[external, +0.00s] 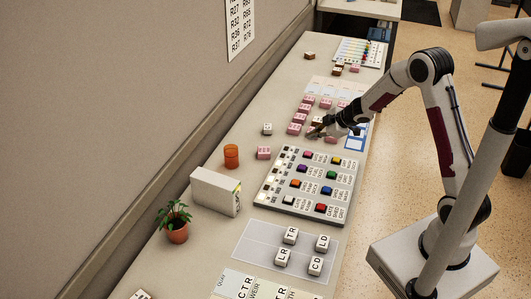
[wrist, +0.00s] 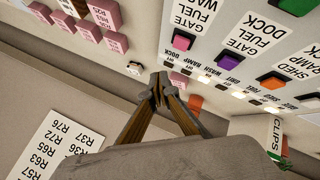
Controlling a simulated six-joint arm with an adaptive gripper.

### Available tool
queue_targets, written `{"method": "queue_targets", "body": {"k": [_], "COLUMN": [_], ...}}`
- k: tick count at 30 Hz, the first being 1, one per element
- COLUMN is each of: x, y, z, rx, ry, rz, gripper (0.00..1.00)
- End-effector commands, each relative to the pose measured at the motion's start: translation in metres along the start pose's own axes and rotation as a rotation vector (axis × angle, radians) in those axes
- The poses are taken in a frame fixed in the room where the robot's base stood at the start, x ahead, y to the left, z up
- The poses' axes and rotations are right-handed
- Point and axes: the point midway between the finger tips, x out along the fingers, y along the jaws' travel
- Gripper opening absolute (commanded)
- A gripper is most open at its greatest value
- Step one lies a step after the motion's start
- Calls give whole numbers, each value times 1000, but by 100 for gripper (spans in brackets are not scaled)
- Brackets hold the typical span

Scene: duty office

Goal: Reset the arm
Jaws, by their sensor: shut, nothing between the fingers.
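My gripper (external: 318,133) is at the end of my arm, over the table among the pink blocks in the external view. In the wrist view my gripper (wrist: 158,92) has its two fingers together at the tips, with nothing between them. Pink labelled blocks (external: 295,128) stand close around and beside the fingers. Whether the fingertips touch any block cannot be told. The arm reaches in from the right, bent at the elbow.
A panel of coloured buttons (external: 313,183) lies in front of my gripper. An orange cup (external: 231,156), a white box (external: 215,191) and a potted plant (external: 174,222) stand left. White lettered blocks (external: 282,256) sit on a mat nearer. A wall runs along the left.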

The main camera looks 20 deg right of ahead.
Motion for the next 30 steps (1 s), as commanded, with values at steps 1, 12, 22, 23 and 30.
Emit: {"method": "queue_targets", "body": {"k": [1,12,22,23,30], "x": [0,-26,-112,-119,-179], "y": [0,-17,-30,-32,-51], "z": [5,79,116,117,123], "rx": [9,199,435,454,603], "ry": [-18,-294,-513,-527,-612], "rz": [2,9,49,51,62], "gripper": [0,0,0,0,0]}}
